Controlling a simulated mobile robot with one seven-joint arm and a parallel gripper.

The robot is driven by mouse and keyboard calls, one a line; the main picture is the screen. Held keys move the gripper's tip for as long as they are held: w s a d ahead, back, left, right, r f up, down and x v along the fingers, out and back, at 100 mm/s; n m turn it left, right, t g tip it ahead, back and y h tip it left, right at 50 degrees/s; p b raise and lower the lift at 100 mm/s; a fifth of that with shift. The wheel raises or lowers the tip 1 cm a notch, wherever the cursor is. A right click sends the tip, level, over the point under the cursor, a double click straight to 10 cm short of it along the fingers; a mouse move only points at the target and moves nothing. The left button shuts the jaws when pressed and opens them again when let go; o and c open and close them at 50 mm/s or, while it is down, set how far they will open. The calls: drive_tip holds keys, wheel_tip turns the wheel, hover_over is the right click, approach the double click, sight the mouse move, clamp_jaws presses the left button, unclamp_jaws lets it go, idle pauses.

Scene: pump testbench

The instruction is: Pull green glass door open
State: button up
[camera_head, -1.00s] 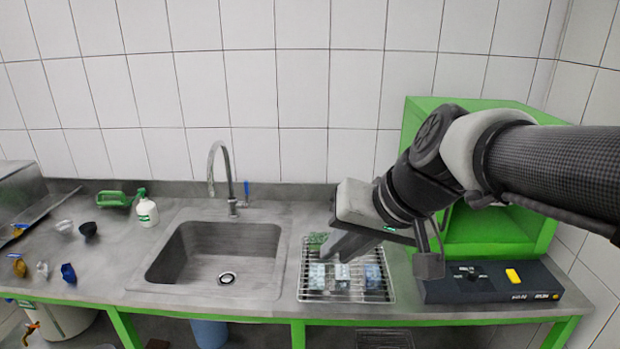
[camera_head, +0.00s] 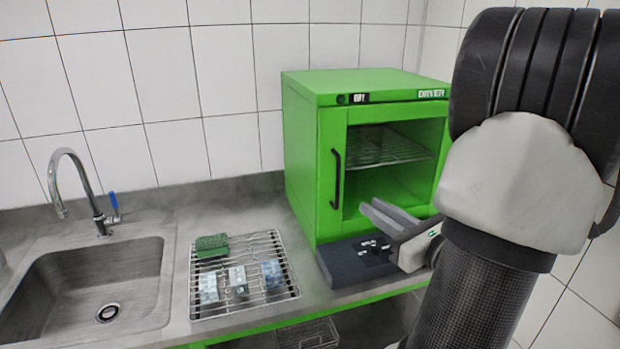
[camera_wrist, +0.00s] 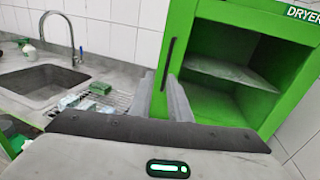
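The green dryer (camera_head: 318,165) stands at the back right of the counter. Its door (camera_head: 385,213) has a green frame and a see-through pane, and looks shut. A dark upright handle (camera_head: 336,178) is on the door's left side; it also shows in the wrist view (camera_wrist: 167,62). My gripper (camera_head: 368,207) is in front of the door's lower part, right of and below the handle in the head view. In the wrist view my gripper (camera_wrist: 161,88) has its fingers apart, with the handle ahead in line with the gap. Nothing is held.
A dark control box (camera_head: 352,262) sits in front of the dryer, below my gripper. A wire rack (camera_head: 278,243) with a green item (camera_head: 211,246) and several small parts lies to the left. The sink (camera_head: 90,285) and tap (camera_head: 75,165) are farther left. Inside the dryer is a wire shelf (camera_head: 385,148).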

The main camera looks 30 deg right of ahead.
drive_tip(key=shift+m+h, duration=0.5)
drive_tip(key=w, duration=0.5)
drive_tip(key=w+d, duration=0.1)
drive_tip(key=w, duration=0.5)
drive_tip(key=w+d+p, duration=0.1)
drive_tip(key=w, duration=0.4)
drive_tip(key=shift+w, duration=0.35)
clamp_jaws()
